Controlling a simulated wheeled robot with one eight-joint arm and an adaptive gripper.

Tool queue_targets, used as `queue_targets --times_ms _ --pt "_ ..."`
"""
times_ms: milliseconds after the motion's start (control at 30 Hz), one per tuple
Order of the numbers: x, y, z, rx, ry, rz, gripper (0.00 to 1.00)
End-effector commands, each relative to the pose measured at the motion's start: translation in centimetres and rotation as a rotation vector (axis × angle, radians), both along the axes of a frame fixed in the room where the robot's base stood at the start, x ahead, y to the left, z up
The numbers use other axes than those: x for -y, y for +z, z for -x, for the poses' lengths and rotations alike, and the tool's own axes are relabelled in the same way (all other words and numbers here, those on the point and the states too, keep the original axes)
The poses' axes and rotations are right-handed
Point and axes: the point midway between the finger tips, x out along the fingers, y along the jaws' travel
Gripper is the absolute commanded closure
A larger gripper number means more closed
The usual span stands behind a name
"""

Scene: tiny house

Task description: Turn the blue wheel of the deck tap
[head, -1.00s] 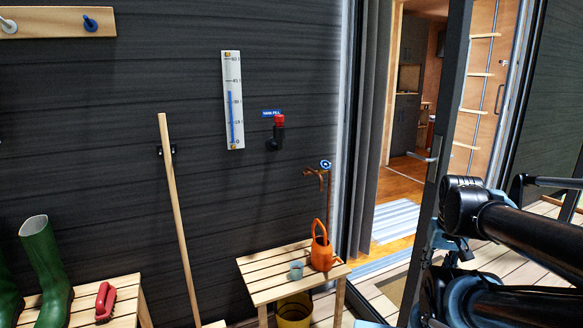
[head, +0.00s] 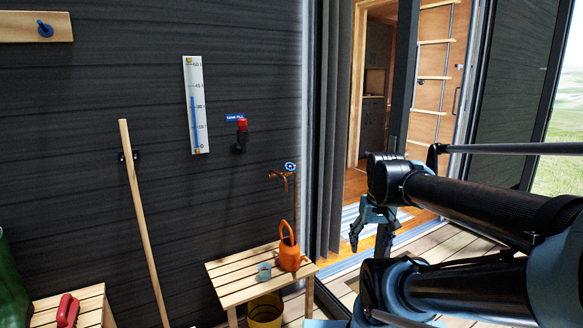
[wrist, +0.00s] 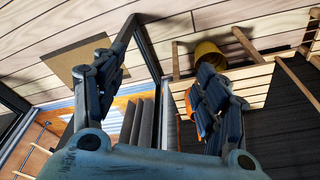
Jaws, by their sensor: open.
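The deck tap (head: 279,178) is a copper-coloured fitting on a thin upright pipe against the dark wall. Its blue wheel (head: 290,166) sits on top, in plain sight in the head view. My gripper (head: 368,246) is open and empty, to the right of and lower in the picture than the wheel, in front of the doorway. In the wrist view my gripper (wrist: 156,62) has its two fingers wide apart with nothing between them. I cannot make out the tap or wheel in the wrist view.
An orange watering can (head: 289,252) and a small cup (head: 264,271) stand on a slatted bench (head: 230,284) below the tap. A yellow bucket (head: 264,312) is under it. A red-handled tank fill valve (head: 242,126) is on the wall left of the tap.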

Motion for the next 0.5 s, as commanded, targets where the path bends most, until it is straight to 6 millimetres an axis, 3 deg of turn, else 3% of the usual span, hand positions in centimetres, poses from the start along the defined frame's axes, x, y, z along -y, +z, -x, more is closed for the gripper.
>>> queue_targets --times_ms 200,500 --pt "-2.0 6.5 -6.6 0.025 0.071 -0.02 0.34" --pt "-5.7 13.6 -16.3 0.06 0.165 -0.049 0.34"
